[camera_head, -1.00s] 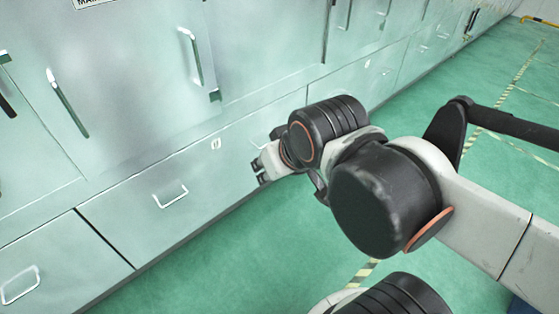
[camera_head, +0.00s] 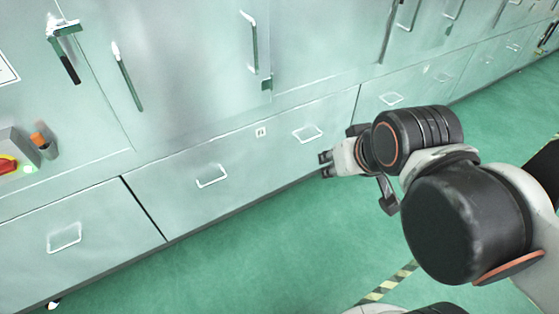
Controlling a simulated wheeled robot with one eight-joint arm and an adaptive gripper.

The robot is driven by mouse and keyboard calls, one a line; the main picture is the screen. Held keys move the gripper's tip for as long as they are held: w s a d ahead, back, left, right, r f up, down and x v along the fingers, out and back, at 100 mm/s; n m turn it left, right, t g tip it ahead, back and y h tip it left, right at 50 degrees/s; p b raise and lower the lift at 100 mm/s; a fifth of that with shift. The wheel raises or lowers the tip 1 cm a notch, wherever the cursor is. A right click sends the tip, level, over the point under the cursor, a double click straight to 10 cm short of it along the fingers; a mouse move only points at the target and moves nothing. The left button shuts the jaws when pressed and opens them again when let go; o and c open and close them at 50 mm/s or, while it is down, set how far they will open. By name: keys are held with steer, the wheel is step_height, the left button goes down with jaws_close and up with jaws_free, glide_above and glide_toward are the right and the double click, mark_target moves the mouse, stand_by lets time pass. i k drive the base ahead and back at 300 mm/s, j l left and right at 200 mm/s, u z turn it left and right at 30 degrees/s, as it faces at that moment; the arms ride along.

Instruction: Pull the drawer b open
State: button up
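A wide pale-green drawer (camera_head: 240,160) sits in the bottom row of the cabinets in the head view. It carries a small label (camera_head: 261,132) that is too small to read, so I cannot confirm it is drawer b. It has a left handle (camera_head: 211,176) and a right handle (camera_head: 307,133), and its front is flush with its neighbours, shut. My gripper (camera_head: 324,165) is at the lower right of this drawer, below its right handle and apart from both handles. Its two small fingertips look spread, with nothing between them.
Another shut drawer (camera_head: 64,238) is at the lower left. Tall cabinet doors with upright handles (camera_head: 127,76) rise above. A box with a red-and-yellow switch (camera_head: 8,166) is at the left edge. The green floor (camera_head: 270,235) in front is clear.

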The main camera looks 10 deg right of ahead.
mark_target(184, 191)
steer(key=i+j, duration=0.1)
steer(key=i, duration=0.85)
